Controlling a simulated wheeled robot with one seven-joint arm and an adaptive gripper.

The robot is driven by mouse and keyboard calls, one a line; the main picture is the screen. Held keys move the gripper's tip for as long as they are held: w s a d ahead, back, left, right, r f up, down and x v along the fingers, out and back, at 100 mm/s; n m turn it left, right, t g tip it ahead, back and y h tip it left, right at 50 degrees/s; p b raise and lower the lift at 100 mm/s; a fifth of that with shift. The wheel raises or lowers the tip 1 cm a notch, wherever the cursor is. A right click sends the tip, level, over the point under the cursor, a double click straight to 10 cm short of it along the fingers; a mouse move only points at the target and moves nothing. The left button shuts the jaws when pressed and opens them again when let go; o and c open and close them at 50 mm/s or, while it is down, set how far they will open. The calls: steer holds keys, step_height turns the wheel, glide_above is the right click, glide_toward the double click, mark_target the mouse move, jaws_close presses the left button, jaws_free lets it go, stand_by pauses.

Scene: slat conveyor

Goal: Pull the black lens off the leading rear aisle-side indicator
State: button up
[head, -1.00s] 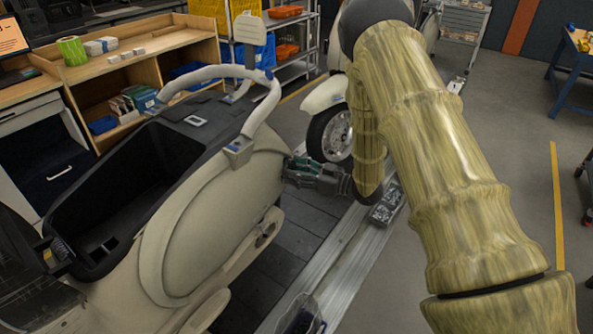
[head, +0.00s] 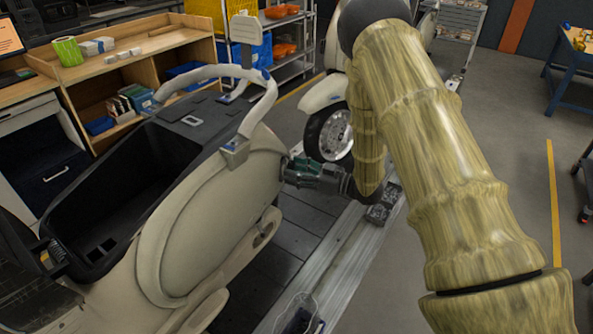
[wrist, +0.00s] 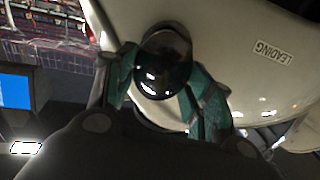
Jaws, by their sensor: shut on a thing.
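The leading scooter (head: 215,225) is a cream body on the conveyor, at the left and middle of the head view. Its cream panel (wrist: 240,45) with a "LEADING" label fills the upper right of the wrist view. The glossy black round lens (wrist: 163,62) sits between my teal finger pads in front of this panel. My gripper (wrist: 165,85) is shut on the lens, one finger on each side. In the head view, my gripper (head: 300,169) is at the end of the scooter body, and the lens is hidden there. I cannot tell whether the lens is still seated.
A grab rail (head: 262,110) curves above the body near my gripper. A second scooter's wheel (head: 330,133) stands behind. The aisle floor (head: 520,190) at right is clear.

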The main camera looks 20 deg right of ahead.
steer(key=shift+s+d, duration=0.4)
steer(key=shift+d, duration=0.1)
stand_by(1.0)
steer(key=shift+v, duration=0.8)
steer(key=shift+r, duration=0.1)
steer(key=a+m+t+h, duration=0.1)
steer(key=h, duration=0.1)
steer(key=s+a+f+m+t+h, duration=0.1)
steer(key=a+m+t+h, duration=0.1)
steer(key=s+a+f+m+t+h, duration=0.1)
steer(key=a, duration=0.1)
steer(key=shift+a+m+h, duration=0.2)
steer(key=shift+m+h, duration=0.1)
steer(key=shift+h, duration=0.1)
steer(key=s+a+f+m+t+h, duration=0.2)
steer(key=s+f+m+h, duration=0.1)
steer(key=s+m+h, duration=0.2)
steer(key=shift+s+a+h+p, duration=0.3)
steer(key=shift+s+a+h, duration=0.1)
steer(key=shift+s+h, duration=1.05)
